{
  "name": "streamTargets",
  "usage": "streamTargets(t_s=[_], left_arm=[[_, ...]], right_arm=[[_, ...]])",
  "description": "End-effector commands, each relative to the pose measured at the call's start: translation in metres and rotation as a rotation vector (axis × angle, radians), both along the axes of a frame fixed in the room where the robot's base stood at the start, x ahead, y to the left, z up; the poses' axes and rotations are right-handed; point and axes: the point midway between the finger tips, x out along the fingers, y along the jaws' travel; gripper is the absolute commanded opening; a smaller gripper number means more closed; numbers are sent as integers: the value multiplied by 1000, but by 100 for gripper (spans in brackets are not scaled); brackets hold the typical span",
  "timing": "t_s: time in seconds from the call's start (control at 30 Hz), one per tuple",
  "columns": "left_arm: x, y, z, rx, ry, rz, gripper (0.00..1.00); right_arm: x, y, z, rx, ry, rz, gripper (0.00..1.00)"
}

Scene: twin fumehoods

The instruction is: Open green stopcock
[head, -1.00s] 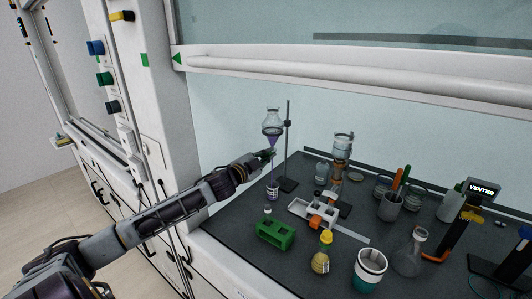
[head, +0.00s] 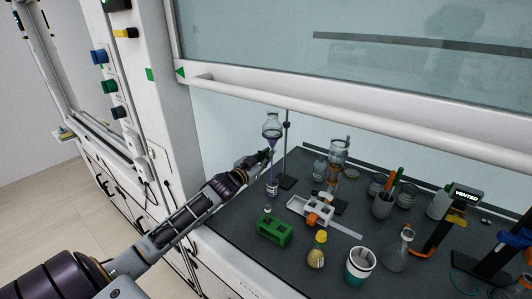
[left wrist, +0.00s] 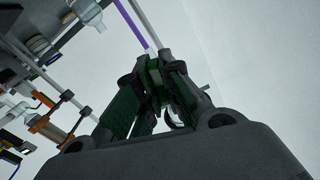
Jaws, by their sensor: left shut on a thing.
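A glass funnel (head: 272,128) with purple liquid hangs on a stand in the left part of the hood. My left gripper (head: 263,157) reaches in from the left to the funnel's lower stem. In the left wrist view the fingers (left wrist: 155,85) are shut on a small green piece, the green stopcock (left wrist: 153,66), mostly hidden between the fingertips. The purple stem (left wrist: 130,24) runs just above it. How far the stopcock is turned cannot be seen. A small vial (head: 272,189) stands below the funnel. My right gripper is not in view.
A green rack (head: 274,232), a yellow-capped bottle (head: 317,250) and a white tray (head: 309,208) stand to the right of my left arm. The raised sash (head: 330,103) spans above. Coloured knobs (head: 109,86) sit on the post at left.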

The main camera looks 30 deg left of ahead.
Motion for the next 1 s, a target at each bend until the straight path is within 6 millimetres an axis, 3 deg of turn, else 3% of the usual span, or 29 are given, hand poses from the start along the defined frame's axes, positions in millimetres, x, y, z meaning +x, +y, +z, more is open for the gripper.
streamTargets(t_s=[0.3, 0.87, 0.9, 1.0], left_arm=[[0, -1, -1, -134, 15, 0, 0], [0, 0, -2, -165, 16, 1, 0], [0, 0, -2, -165, 16, 0, 10], [0, 0, -2, -165, 16, 1, 23]], right_arm=[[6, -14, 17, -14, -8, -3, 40], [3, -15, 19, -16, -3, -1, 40], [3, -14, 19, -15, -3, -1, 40], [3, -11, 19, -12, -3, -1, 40]])
